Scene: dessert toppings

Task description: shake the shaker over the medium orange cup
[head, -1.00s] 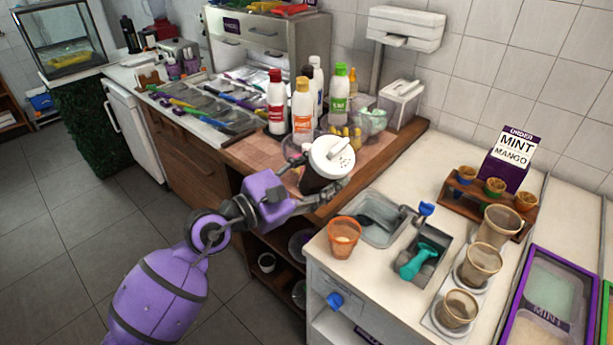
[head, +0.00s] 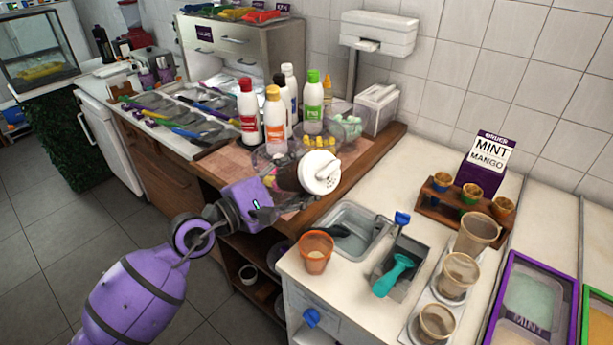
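The shaker has a white lid (head: 320,172) with a raised spout and a dark body (head: 289,178). My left gripper (head: 283,206) is shut on its body and holds it in the air, tilted with the lid facing right and towards me. The fingers are partly hidden. The orange cup (head: 316,252) stands upright at the left corner of the white counter, with something pale inside. In the picture the shaker is above the cup, apart from it; I cannot tell whether it is directly over it. My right gripper is not in view.
Sauce bottles (head: 274,121) stand on the wooden counter behind the shaker. A sink (head: 351,222) and a teal scoop (head: 394,275) are right of the cup. Stacked cups (head: 459,274) and a wooden holder (head: 459,204) stand farther right, beside the ice cream tubs (head: 540,300).

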